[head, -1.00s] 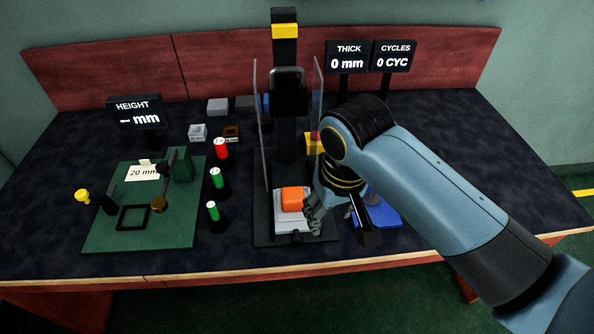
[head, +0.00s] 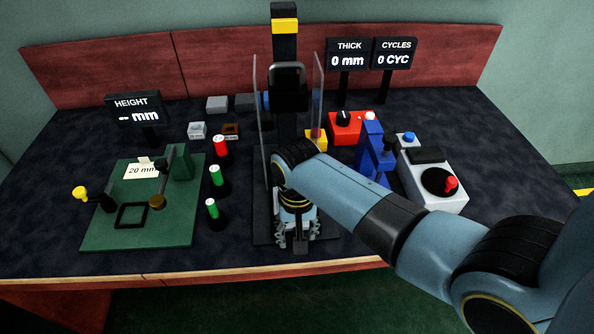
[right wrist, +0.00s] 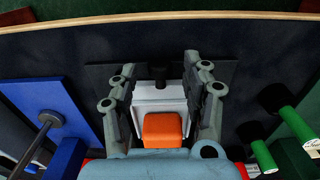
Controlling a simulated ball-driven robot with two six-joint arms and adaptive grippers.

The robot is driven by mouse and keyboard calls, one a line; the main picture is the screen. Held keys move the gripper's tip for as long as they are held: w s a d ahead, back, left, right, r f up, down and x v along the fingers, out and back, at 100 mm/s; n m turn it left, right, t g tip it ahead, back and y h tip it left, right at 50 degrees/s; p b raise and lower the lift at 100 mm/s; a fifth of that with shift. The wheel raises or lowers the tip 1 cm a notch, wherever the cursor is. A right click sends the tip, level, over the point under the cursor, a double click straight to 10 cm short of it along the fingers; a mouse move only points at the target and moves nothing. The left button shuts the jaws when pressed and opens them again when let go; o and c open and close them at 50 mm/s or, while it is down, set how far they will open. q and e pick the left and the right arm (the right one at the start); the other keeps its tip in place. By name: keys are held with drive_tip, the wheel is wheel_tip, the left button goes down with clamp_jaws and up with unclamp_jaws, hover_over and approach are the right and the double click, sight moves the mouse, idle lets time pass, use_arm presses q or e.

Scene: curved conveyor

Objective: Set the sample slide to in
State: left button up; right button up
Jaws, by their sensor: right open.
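The sample slide (right wrist: 146,92) is a white-grey tray with a black knob (right wrist: 158,73) at its front end. An orange block (right wrist: 162,128) sits on it. In the head view my arm covers the slide and block, at the foot of the black press (head: 286,95) between two clear side panels. My right gripper (head: 297,238) points down over the front of the slide. In the right wrist view it is open (right wrist: 161,82), one finger on each side of the slide. I cannot tell whether the fingers touch it. My left gripper is out of view.
A red box (head: 343,127), a blue stand (head: 372,150) and a white unit with a red-handled crank (head: 440,192) stand to the right. The table's front edge (head: 200,283) is close.

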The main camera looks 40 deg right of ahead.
drive_tip(key=shift+f, duration=0.75)
clamp_jaws()
